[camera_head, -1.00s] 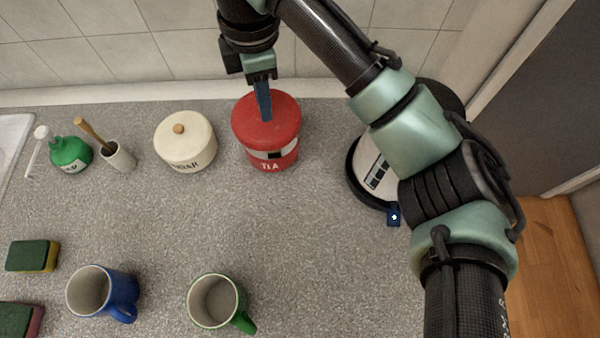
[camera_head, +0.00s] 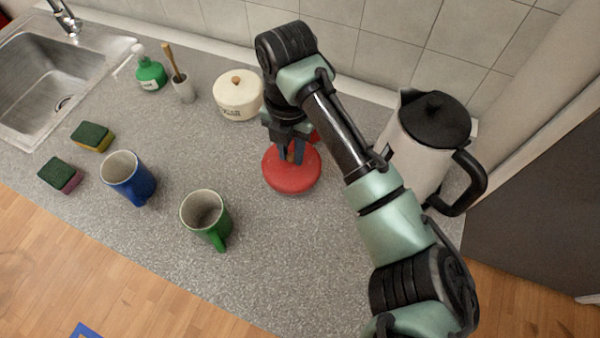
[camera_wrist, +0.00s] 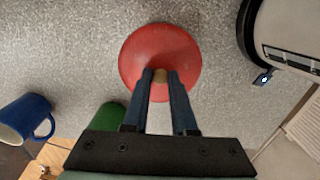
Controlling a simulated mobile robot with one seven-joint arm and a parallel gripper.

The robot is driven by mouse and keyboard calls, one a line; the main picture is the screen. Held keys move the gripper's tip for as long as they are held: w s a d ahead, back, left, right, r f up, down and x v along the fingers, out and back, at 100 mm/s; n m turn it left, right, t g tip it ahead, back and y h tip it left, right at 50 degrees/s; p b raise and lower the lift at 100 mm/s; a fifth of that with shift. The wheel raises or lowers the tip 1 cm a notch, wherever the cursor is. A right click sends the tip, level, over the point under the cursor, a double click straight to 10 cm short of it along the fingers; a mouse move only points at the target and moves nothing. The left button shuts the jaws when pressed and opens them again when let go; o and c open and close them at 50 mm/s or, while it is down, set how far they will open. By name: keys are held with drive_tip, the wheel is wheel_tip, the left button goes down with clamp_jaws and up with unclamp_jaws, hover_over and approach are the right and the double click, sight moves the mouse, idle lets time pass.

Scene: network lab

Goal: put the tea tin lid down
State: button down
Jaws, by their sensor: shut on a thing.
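The red round tea tin lid (camera_head: 291,176) is in front of the tin, over the bare counter, and looks about level. I cannot tell whether it touches the counter or hangs just above it. My gripper (camera_head: 294,157) points down and is shut on the lid's wooden knob (camera_wrist: 160,75). In the wrist view the lid (camera_wrist: 158,45) spreads out beyond the two blue fingers. The red tea tin (camera_head: 315,136) is mostly hidden behind my arm; only a bit of red shows.
A green mug (camera_head: 206,219) and a blue mug (camera_head: 130,180) stand left of the lid. The cream sugar tin (camera_head: 238,97) is at the back, and a kettle (camera_head: 432,122) stands right. The grey counter (camera_head: 285,250) in front of the lid is clear.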

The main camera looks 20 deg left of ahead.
sight(292, 163)
drive_tip(key=shift+f+p, duration=0.35)
drive_tip(key=shift+f, duration=2.95)
drive_tip(key=shift+f, duration=0.1)
drive_tip(key=shift+f, duration=0.15)
drive_tip(key=c, duration=0.7)
unclamp_jaws()
